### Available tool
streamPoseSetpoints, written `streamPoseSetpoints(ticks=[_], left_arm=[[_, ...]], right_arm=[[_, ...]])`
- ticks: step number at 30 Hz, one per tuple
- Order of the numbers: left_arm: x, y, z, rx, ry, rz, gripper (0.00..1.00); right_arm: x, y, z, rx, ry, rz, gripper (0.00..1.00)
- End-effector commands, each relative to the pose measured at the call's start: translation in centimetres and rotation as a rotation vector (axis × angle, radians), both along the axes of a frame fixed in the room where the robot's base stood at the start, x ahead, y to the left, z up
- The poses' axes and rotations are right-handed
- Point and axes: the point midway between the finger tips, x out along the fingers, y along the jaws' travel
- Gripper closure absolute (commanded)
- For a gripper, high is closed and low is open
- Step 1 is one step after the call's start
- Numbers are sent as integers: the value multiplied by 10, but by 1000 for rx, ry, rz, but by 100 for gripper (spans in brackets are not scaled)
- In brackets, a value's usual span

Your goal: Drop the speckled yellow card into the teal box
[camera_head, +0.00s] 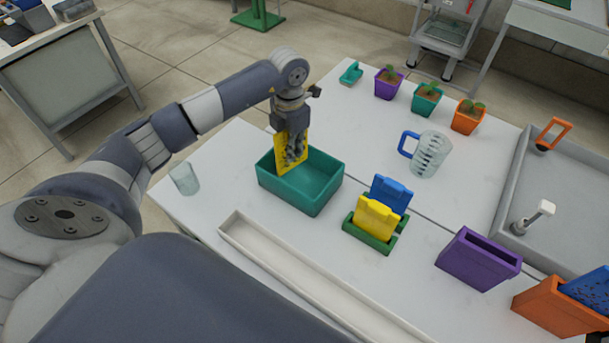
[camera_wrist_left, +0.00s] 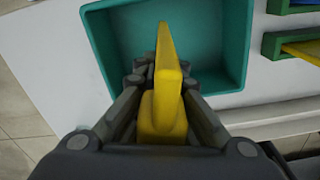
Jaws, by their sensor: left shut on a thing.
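My left gripper (camera_head: 294,153) is shut on a yellow card (camera_head: 281,163) and holds it upright over the left part of the teal box (camera_head: 318,197). The fingers hide part of the card, and I cannot clearly tell its speckles. In the left wrist view the yellow card (camera_wrist_left: 168,65) stands edge-on between the fingers (camera_wrist_left: 161,85), with the open teal box (camera_wrist_left: 236,40) beyond it. The visible box floor looks empty. I cannot tell whether the card's lower edge is below the rim. My right gripper is not in view.
A green holder (camera_head: 372,240) with a plain yellow card (camera_head: 377,218) and a blue card (camera_head: 391,193) stands right of the box. A clear glass (camera_head: 185,179) stands left, a white trough (camera_head: 290,268) in front. A jug (camera_head: 431,155) and purple holder (camera_head: 478,260) are further right.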

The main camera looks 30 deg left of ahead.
Motion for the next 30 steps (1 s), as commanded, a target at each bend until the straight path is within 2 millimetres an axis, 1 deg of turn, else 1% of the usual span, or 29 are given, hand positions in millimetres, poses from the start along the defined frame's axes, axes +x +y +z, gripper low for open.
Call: streamPoseSetpoints(ticks=[5, 12, 15, 25, 26, 27, 28, 30], left_arm=[[0, -1, -18, -1, 1, -2, 100], [-1, -1, -47, -2, 2, -2, 100], [0, -1, -55, -1, 1, -1, 100], [0, 0, -56, 0, 0, -2, 100], [0, -1, -56, 0, 0, -2, 85], [0, -1, -56, 0, 0, -2, 76], [0, -1, -56, 0, 0, -2, 70], [0, -1, -56, 0, 0, -2, 69]], right_arm=[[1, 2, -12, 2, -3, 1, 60], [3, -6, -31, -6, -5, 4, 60], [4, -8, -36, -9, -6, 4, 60], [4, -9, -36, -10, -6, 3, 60], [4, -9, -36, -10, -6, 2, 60], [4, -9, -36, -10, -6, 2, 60], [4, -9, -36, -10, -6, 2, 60], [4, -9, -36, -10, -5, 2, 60]])
